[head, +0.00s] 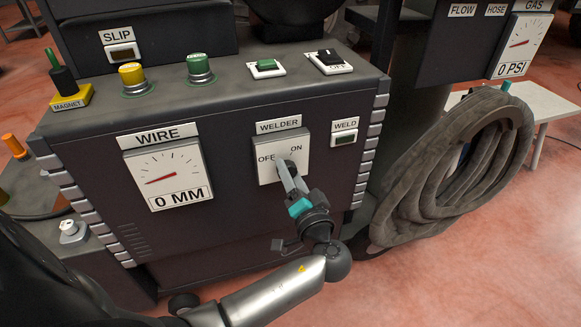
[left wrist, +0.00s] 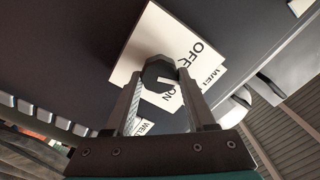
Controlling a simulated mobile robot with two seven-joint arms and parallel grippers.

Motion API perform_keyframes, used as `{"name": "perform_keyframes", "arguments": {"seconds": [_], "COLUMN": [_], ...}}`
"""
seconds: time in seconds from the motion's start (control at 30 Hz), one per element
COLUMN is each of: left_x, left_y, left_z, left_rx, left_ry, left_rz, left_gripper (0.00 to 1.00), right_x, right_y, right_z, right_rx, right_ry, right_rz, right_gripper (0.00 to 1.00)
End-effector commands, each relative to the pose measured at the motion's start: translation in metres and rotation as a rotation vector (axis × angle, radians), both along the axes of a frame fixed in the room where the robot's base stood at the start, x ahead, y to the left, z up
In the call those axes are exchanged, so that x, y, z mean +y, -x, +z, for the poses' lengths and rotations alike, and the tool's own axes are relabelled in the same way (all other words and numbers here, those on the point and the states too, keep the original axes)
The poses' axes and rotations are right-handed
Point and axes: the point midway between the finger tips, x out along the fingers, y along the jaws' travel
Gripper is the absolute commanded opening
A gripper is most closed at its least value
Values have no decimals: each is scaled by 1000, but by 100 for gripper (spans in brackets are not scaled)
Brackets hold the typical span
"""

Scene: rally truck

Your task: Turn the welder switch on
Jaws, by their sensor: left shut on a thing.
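The welder switch is a dark knob (left wrist: 158,70) on a white plate (head: 265,174) marked OFF and ON, under the WELDER label (head: 279,125), on the front of a dark cabinet. My left gripper (head: 287,172) reaches up to the plate from below and is shut on the knob. In the left wrist view the knob sits between the two fingers (left wrist: 160,88). The gripper hides much of the knob in the head view, so I cannot tell which mark it points to. The WELD indicator (head: 345,138) beside it shows a dark green window. My right gripper is not in view.
A WIRE gauge (head: 166,178) reading 0 MM is left of the switch. Yellow (head: 132,76) and green (head: 200,67) buttons and two rocker switches line the cabinet top. A coiled grey hose (head: 461,168) hangs at the right. Red floor is open at the lower right.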

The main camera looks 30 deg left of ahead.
Motion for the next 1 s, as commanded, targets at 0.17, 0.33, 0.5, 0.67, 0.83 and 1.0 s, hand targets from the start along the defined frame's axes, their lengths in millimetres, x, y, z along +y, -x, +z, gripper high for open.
{"name": "perform_keyframes", "arguments": {"seconds": [0.17, 0.33, 0.5, 0.67, 0.83, 1.0], "left_x": [-1, 0, -1, -1, -1, -1], "left_y": [0, 0, -1, -1, -1, -1], "left_z": [2, 2, 1, 0, -1, -2], "left_rx": [131, 253, 375, 482, 579, 652], "left_ry": [-109, -214, -318, -411, -494, -556], "left_rz": [1, 0, 0, -1, -1, -1], "left_gripper": [0, 0, 0, 0, 0, 0], "right_x": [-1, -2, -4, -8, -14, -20], "right_y": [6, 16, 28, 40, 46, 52], "right_z": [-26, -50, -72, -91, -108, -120], "right_rx": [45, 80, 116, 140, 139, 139], "right_ry": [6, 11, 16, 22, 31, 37], "right_rz": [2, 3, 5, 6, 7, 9], "right_gripper": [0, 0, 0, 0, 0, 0]}}
